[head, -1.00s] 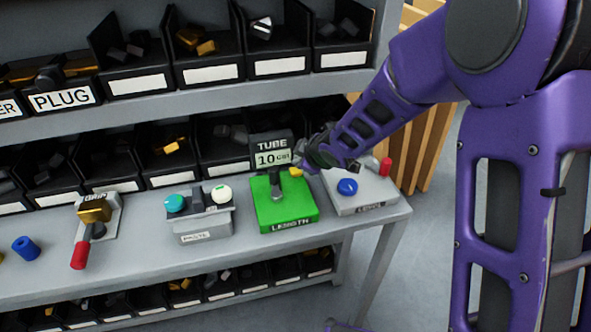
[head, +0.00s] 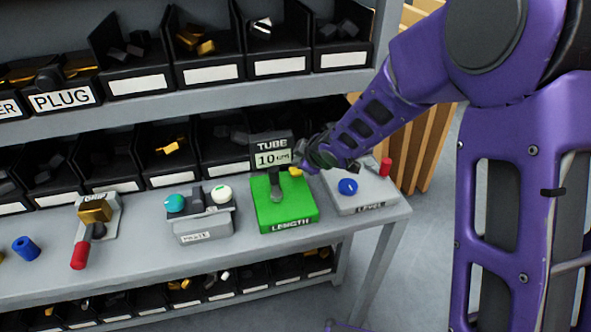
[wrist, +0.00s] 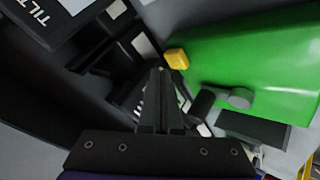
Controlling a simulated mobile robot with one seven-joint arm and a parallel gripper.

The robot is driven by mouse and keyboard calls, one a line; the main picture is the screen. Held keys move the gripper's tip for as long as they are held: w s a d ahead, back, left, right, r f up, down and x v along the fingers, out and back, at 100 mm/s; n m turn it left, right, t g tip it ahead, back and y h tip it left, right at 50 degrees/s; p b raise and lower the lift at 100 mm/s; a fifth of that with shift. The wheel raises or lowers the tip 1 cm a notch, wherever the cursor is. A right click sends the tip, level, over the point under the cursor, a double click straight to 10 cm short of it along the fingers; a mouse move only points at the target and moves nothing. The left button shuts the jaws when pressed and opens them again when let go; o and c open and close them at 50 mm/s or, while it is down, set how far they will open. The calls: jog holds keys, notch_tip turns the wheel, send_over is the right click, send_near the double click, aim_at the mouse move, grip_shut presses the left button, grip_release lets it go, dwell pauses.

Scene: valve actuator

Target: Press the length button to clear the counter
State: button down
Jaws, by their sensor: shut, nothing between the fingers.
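The green LENGTH box (head: 292,214) stands on the grey bench under a sign reading TUBE with a 10 cm display (head: 272,160). A grey lever or knob (head: 277,190) sits on its top. A small yellow button (head: 295,170) is at the box's back right corner. In the wrist view the green box (wrist: 265,60) fills the right, with the yellow button (wrist: 176,58) at its edge. My gripper (wrist: 160,74) is shut and empty, its tips just beside the yellow button in that picture. In the head view my gripper (head: 302,165) is close behind the button; contact cannot be told.
A grey LEVEL panel (head: 378,200) with a blue knob (head: 348,187) and a red part (head: 386,167) stands right of the green box. A grey box with teal and white buttons (head: 205,228) is to the left. Shelf bins (head: 227,150) rise close behind.

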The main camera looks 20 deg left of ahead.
jog(key=shift+f, duration=0.15)
jog(key=shift+f+b, duration=0.3)
jog(key=shift+b, duration=0.15)
jog(key=shift+f+b, duration=0.55)
jog(key=shift+b, duration=0.05)
dwell(0.7)
jog(key=shift+r, duration=0.1)
jog(key=shift+r+p, duration=0.85)
jog(key=shift+p, duration=0.05)
jog(key=shift+r, duration=0.1)
notch_tip(320, 180, up, 5)
jog(key=p, duration=0.3)
jog(key=shift+p, duration=0.35)
jog(key=shift+d, duration=0.1)
dwell(0.4)
